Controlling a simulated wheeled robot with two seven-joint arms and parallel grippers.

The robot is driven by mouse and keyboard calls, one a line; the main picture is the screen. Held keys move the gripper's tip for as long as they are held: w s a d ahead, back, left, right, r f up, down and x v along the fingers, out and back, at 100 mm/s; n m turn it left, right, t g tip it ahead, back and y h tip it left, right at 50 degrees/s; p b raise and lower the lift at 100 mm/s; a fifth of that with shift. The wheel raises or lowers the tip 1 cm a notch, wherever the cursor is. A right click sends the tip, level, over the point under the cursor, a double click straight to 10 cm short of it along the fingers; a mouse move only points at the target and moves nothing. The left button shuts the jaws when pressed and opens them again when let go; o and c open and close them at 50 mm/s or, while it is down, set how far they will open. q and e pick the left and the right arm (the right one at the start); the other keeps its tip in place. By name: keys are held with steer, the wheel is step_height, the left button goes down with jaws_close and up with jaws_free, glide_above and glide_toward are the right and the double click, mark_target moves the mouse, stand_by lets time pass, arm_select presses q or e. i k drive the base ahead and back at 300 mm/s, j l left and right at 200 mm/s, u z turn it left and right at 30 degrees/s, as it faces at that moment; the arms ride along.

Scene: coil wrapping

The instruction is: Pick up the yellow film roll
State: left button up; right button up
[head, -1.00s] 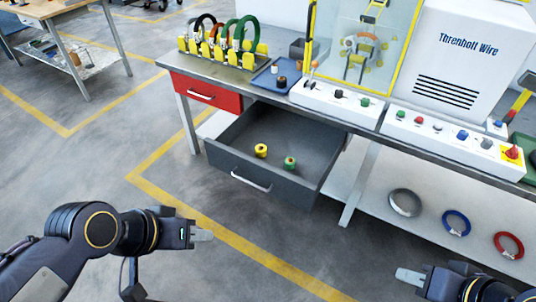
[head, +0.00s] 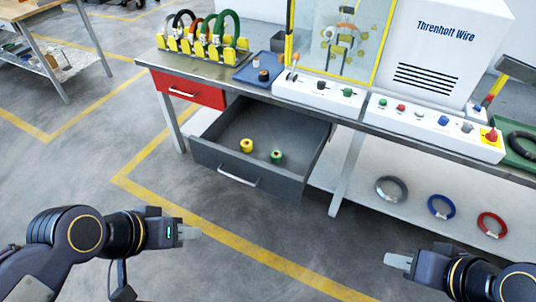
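The yellow film roll (head: 247,146) stands in the open grey drawer (head: 225,123) under the workbench, in the drawer's left middle part. A green film roll (head: 276,157) stands beside it to the right, a little apart. My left gripper (head: 192,233) is in front of the drawer, over the floor, below and left of the yellow roll and well away from it. My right gripper (head: 393,261) is far to the lower right. Both look empty; the finger gap of each cannot be made out.
The drawer's front wall with its handle (head: 238,180) faces me. On the bench are a rack of coils (head: 203,47), a blue tray (head: 262,70), and a wrapping machine with control boxes (head: 435,125). A lower shelf at right holds rings (head: 441,207). The floor before the drawer is clear.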

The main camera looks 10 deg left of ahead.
mark_target(247, 146)
steer(key=i+j, duration=0.2)
steer(key=j, duration=0.2)
steer(key=i+j+z, duration=0.1)
steer(key=i+j, duration=0.3)
steer(key=j, duration=0.35)
steer(key=i+j+z, duration=0.1)
steer(key=j, duration=0.3)
steer(key=i+j, duration=0.3)
steer(key=i+j+z, duration=0.1)
steer(key=j, duration=0.45)
steer(key=i+j, duration=0.25)
steer(key=j, duration=0.15)
steer(key=i+j+z, duration=0.1)
steer(key=j, duration=0.35)
steer(key=i, duration=0.1)
